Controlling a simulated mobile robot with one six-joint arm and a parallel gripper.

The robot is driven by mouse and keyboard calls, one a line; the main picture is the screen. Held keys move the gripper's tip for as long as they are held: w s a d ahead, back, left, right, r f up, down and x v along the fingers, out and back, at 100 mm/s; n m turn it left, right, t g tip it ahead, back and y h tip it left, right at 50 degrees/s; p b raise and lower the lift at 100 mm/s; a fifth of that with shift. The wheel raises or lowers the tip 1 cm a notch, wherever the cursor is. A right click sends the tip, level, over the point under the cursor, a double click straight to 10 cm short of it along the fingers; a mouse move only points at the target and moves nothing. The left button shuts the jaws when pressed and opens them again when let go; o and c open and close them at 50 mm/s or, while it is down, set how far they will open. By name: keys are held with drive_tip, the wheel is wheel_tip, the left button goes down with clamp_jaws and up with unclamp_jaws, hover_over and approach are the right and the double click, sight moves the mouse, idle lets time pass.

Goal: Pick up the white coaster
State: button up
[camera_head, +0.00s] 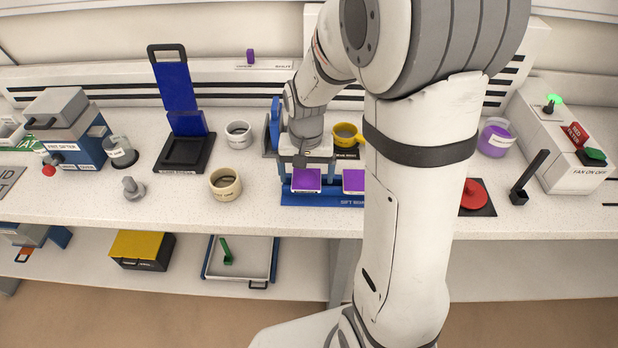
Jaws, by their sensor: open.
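I cannot make out a white coaster for certain in the head view. My gripper (305,162) points down over the blue rack marked "SIFT BOX" or similar (318,200), near the middle of the worktop. It is open, and I see nothing held in it. A purple square with a pale border (306,181) lies at the rack's front left, just in front of my gripper. A second purple square (353,181) lies to its right, partly hidden by my arm. My arm and gripper hide much of the rack and the worktop behind it.
A cream cup (225,184) and a grey-white cup (238,134) stand left of the rack. A yellow-handled cup (345,134) is close behind it. A tall blue panel on a black stand (183,155) rises further left. Free worktop lies along the front left.

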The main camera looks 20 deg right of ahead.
drive_tip(key=shift+c, duration=0.2)
drive_tip(key=c, duration=1.1)
